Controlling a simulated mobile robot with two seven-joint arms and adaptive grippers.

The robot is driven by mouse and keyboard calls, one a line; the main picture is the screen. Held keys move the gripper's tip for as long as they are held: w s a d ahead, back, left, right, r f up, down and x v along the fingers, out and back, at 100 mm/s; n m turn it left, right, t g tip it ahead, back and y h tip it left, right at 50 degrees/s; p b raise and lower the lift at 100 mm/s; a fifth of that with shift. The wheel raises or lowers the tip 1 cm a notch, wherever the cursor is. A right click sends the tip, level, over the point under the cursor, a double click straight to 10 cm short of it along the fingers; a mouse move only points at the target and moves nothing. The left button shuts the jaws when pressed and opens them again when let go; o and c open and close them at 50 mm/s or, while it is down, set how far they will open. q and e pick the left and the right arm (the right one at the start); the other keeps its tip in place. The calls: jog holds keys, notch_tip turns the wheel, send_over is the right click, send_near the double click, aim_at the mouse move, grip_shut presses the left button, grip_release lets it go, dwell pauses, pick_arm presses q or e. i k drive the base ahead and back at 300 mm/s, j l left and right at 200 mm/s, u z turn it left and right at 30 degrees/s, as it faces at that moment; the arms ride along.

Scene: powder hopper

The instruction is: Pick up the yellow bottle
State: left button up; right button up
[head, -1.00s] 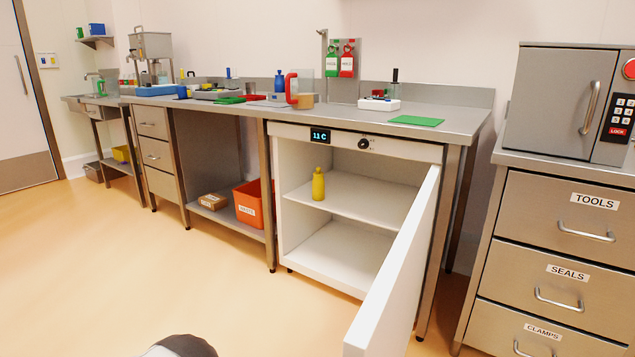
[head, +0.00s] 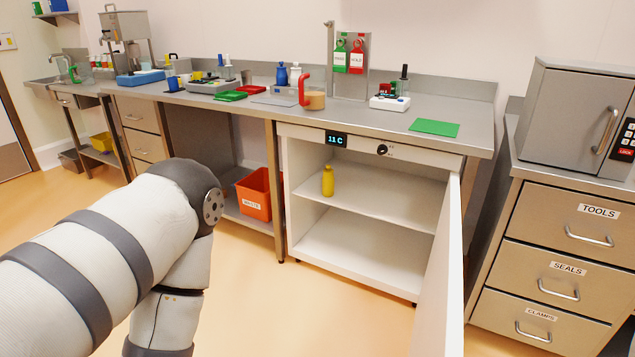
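The yellow bottle (head: 328,181) stands upright on the upper shelf of the open white under-counter cabinet, near the left side of that shelf. My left arm comes in from the lower left and bends downward in front of the counter. Its gripper is below the picture's edge. My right arm and gripper do not show. Nothing covers the bottle, and no gripper is near it in this view.
The cabinet door (head: 446,270) is swung open toward me on the right. An orange bin (head: 254,195) stands left of the cabinet. A drawer unit (head: 550,255) with a locked-panel box (head: 572,110) is at the right. The cabinet's lower shelf (head: 360,255) is empty.

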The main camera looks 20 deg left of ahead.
aim_at(328, 180)
jog(key=i+j, duration=0.15)
jog(key=j, duration=0.2)
jog(key=i+j, duration=0.15)
jog(key=j, duration=0.2)
jog(key=i+j+z, duration=0.1)
jog(key=j, duration=0.25)
jog(key=i+j, duration=0.2)
jog(key=j, duration=0.15)
jog(key=i+j, duration=0.15)
jog(key=i, duration=0.35)
jog(key=i+j+z, duration=0.15)
jog(key=i, duration=0.3)
jog(key=i+j, duration=0.25)
jog(key=i, duration=0.25)
jog(key=i+l+z, duration=0.1)
jog(key=i+l, duration=0.15)
jog(key=l, duration=0.1)
